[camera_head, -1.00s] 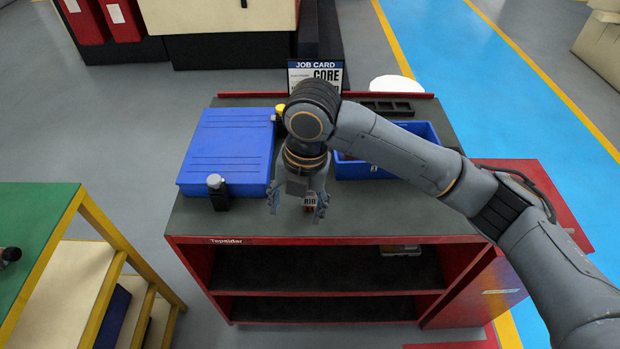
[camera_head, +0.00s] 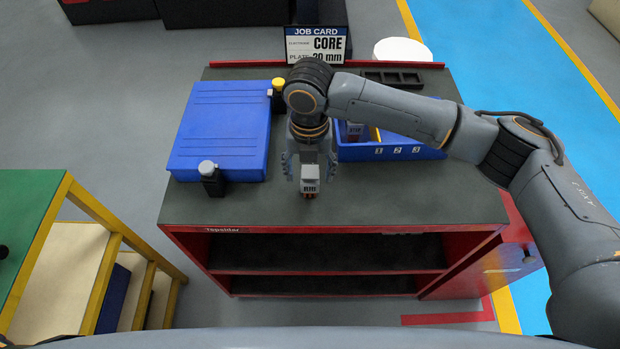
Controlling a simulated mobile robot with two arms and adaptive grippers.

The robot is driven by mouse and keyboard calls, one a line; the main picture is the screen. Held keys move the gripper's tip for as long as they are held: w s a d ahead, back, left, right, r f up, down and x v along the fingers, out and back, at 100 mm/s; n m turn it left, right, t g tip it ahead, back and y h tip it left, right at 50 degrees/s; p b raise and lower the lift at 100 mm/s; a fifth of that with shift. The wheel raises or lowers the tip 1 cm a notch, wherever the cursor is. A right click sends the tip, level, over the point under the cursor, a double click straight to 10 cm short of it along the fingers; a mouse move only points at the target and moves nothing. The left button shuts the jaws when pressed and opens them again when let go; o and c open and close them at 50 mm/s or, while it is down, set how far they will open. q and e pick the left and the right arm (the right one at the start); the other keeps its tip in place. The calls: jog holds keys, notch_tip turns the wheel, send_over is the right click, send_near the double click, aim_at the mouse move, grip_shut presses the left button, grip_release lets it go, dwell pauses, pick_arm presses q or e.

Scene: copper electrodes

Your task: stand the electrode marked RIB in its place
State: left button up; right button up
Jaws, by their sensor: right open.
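A small electrode (camera_head: 310,179) with a light grey block and a copper-coloured end is at the front middle of the bench top. Its mark is too small to read now; it looked like RIB in the earlier view. My right gripper (camera_head: 309,167) is open above it, with a finger on each side. I cannot tell whether they touch. A blue tray (camera_head: 428,154) with places numbered 1, 2 and 3 lies right of the gripper, partly hidden by my right arm. Another grey marked block (camera_head: 354,131) is in its left part. My left gripper is out of view.
A closed blue case (camera_head: 222,125) lies on the left of the bench (camera_head: 420,205). A dark bottle with a grey cap (camera_head: 210,178) stands at its front corner.

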aim_at(310, 182)
notch_tip(310, 182, down, 2)
jog(key=shift+f+p, duration=0.1)
jog(key=shift+p, duration=0.35)
notch_tip(310, 182, down, 2)
jog(key=shift+w+d+f, duration=0.1)
jog(key=shift+w, duration=0.05)
jog(key=shift+f, duration=0.2)
jog(key=c, duration=1.3)
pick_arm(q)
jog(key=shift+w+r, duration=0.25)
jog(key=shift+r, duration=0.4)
pick_arm(e)
grip_shut()
